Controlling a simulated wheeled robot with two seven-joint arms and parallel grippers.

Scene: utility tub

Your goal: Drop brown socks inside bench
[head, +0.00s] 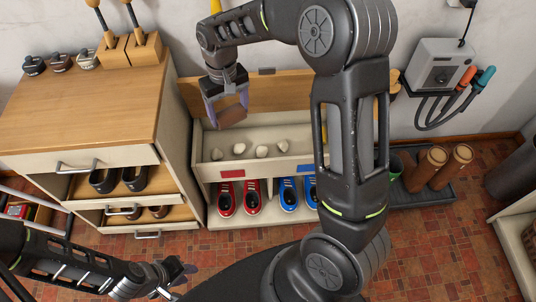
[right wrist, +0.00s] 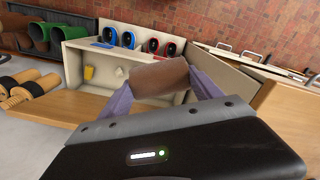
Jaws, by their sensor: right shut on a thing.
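My right gripper (head: 230,112) is shut on the brown socks (head: 233,117), a small brown bundle. In the right wrist view the brown socks (right wrist: 160,78) are pinched between the two purplish fingers. The bench (head: 205,170) has its wooden lid (head: 260,92) raised against the wall, so its top compartment is open. Several pale rounded items (head: 262,151) lie in that compartment. The gripper holds the socks up near the left end of the opening, in front of the lid. My left gripper (head: 180,270) is low at the bottom left, away from the bench; its jaw gap is unclear.
Red shoes (head: 238,198) and blue shoes (head: 290,194) stand in the bench's lower shelf. A wooden cabinet (head: 90,95) with open drawers is at the left. Boots (head: 430,165) stand on a dark tray at the right. The tiled floor before the bench is mostly clear.

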